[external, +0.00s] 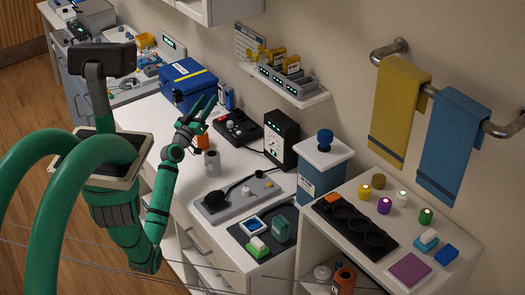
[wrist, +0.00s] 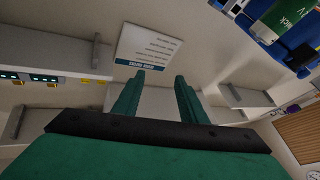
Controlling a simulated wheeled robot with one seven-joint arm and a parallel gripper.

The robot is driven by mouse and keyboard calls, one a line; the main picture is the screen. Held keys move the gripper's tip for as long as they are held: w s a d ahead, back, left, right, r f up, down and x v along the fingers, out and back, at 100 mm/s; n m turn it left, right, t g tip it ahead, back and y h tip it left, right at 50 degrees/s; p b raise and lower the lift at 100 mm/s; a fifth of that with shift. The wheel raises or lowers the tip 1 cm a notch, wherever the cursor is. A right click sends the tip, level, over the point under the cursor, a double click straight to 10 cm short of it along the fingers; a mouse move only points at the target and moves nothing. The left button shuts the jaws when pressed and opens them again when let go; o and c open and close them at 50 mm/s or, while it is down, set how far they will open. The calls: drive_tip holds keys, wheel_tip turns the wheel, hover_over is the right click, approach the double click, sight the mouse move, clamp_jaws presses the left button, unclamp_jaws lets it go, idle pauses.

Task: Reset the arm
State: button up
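My gripper (external: 206,106) is at the end of my green arm, raised above the white counter and pointing up and to the right. In the wrist view, its two green fingers (wrist: 157,80) stand apart with nothing between them, so it is open and empty. Past the fingers, the wrist view shows a white sign (wrist: 147,45) on the wall. In the external view, the arm is bent at the elbow, with the forearm rising from low in the picture. The gripper touches nothing that I can see.
On the counter (external: 160,117) near my arm are a grey cylinder (external: 212,163), a blue box (external: 188,82), a black device (external: 281,138) and a grey panel (external: 215,208). A wall shelf (external: 300,100) holds a rack. Yellow (external: 398,110) and blue (external: 449,150) towels hang at the right.

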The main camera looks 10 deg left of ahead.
drive_tip(key=s+a+n+t+y, duration=0.3)
drive_tip(key=s+a+n+y, duration=0.6)
drive_tip(key=s+a+y, duration=0.65)
drive_tip(key=s+a+f+n+g+y, duration=0.1)
drive_tip(key=s+a+n+g+y, duration=0.3)
drive_tip(key=s, duration=0.4)
drive_tip(key=s+a+n+g+y, duration=0.1)
drive_tip(key=s+a+g+y, duration=0.15)
drive_tip(key=s+y, duration=0.55)
drive_tip(key=s+d+f+m+g+h, duration=0.1)
drive_tip(key=s+d+f+m+h, duration=0.6)
drive_tip(key=s+f+h, duration=0.3)
drive_tip(key=s+d+f+m+g+h, duration=0.1)
drive_tip(key=s+d+f+m+h, duration=0.6)
drive_tip(key=s, duration=0.6)
wheel_tip(320, 180, down, 4)
drive_tip(key=d+h, duration=0.2)
drive_tip(key=h, duration=0.1)
drive_tip(key=shift+f, duration=0.25)
